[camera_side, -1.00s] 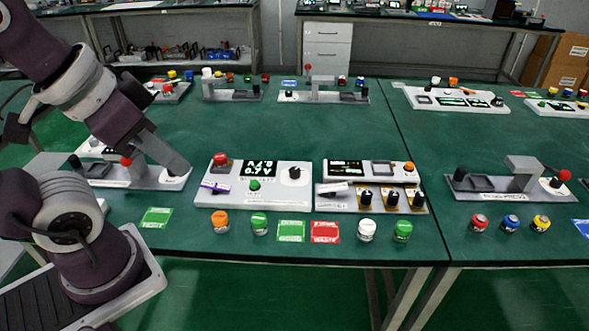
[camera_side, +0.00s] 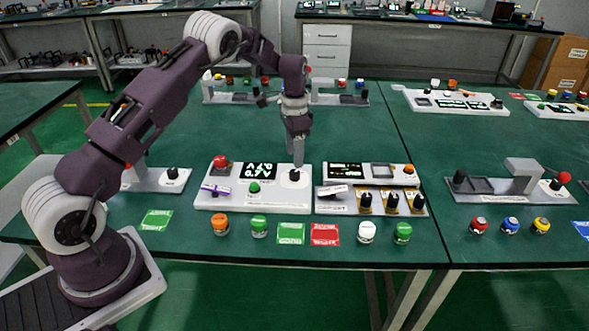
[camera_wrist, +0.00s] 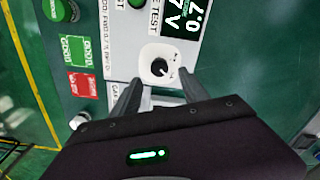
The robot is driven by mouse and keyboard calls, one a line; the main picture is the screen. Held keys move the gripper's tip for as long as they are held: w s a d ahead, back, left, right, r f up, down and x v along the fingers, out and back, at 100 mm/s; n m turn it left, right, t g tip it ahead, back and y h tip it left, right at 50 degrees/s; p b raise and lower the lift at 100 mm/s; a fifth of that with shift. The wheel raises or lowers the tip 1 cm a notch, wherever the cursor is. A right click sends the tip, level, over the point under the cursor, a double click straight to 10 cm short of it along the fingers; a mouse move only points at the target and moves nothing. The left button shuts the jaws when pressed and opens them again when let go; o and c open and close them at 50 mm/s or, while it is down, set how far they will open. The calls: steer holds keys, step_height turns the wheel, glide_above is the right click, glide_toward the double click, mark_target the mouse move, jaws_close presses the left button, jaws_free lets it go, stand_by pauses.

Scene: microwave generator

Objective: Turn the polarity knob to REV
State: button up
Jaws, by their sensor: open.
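A black knob on a white round dial (camera_side: 294,176) sits at the right end of the white console (camera_side: 225,200) with the red button and green display. The same knob (camera_wrist: 160,68) shows in the wrist view with a white pointer mark; its labels are too small to read, so I cannot confirm it is the polarity knob. My gripper (camera_side: 298,160) points down just above this knob. In the wrist view my gripper (camera_wrist: 158,88) is open, its two fingers spread to either side of the knob, with nothing between them touching it that I can tell.
A neighbouring panel (camera_side: 345,209) with three black knobs (camera_side: 392,201) stands close on the right. A red button (camera_side: 220,162) and purple switch (camera_side: 215,190) are on the console's left. Orange and green jars (camera_side: 220,224) stand in front.

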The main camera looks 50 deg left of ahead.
mark_target(294, 172)
step_height(294, 172, down, 6)
steer(key=shift+f, duration=0.1)
jaws_close()
